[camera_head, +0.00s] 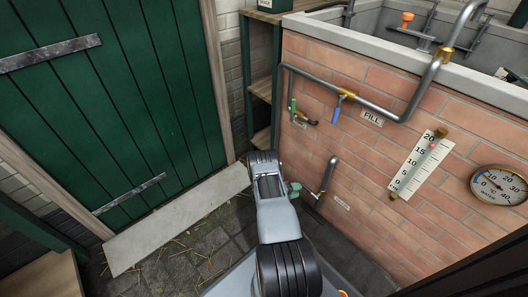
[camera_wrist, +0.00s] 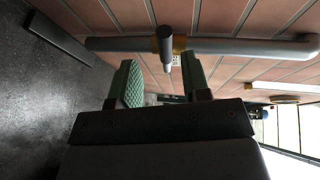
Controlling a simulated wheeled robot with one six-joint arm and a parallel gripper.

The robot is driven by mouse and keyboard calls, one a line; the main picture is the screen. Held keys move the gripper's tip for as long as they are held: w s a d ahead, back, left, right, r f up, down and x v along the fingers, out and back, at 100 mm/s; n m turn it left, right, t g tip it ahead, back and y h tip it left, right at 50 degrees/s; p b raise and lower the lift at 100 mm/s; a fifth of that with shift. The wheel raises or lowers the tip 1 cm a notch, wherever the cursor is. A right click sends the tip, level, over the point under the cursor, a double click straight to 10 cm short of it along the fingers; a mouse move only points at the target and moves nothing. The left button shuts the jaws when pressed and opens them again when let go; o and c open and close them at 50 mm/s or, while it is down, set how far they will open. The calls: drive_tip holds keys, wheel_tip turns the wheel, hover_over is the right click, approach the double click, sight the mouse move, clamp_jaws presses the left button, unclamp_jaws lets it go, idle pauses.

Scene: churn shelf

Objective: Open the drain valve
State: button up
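A low grey drain pipe (camera_head: 329,176) comes out of the brick wall near the floor. In the wrist view the pipe (camera_wrist: 240,47) runs across the top, with a brass valve body (camera_wrist: 179,45) and a dark lever handle (camera_wrist: 165,42) that points toward the camera. My gripper (camera_wrist: 163,84) is open, its two green padded fingers apart. The handle lies in line with the gap, near the fingertips; I cannot tell whether it is between them. In the head view a green finger (camera_head: 294,188) shows beside the pipe; my arm hides the rest of the gripper.
A blue-handled valve (camera_head: 337,110) and a green-handled one (camera_head: 293,109) sit higher on the wall, near the FILL sign (camera_head: 371,119). A level gauge (camera_head: 418,165) and round dial (camera_head: 498,185) are at right. A green door (camera_head: 120,90) is at left.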

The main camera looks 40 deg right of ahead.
drive_tip(key=r+p+v, duration=0.1)
drive_tip(key=p+v, duration=0.1)
drive_tip(key=v, duration=0.7)
drive_tip(key=w+a+r+m+y+p, duration=0.2)
drive_tip(key=r+m+p, duration=0.2)
drive_tip(key=r, duration=0.8)
drive_tip(key=w+a+r+m+y+p, duration=0.1)
drive_tip(key=r+m, duration=0.5)
drive_tip(key=r, duration=0.6)
drive_tip(key=shift+w+a+r+g+y+p, duration=0.2)
drive_tip(key=shift+w+a+g+y+p, duration=0.25)
drive_tip(key=shift+w+p, duration=1.1)
drive_tip(key=shift+s+d+p, duration=0.1)
drive_tip(key=shift+s+p, duration=0.2)
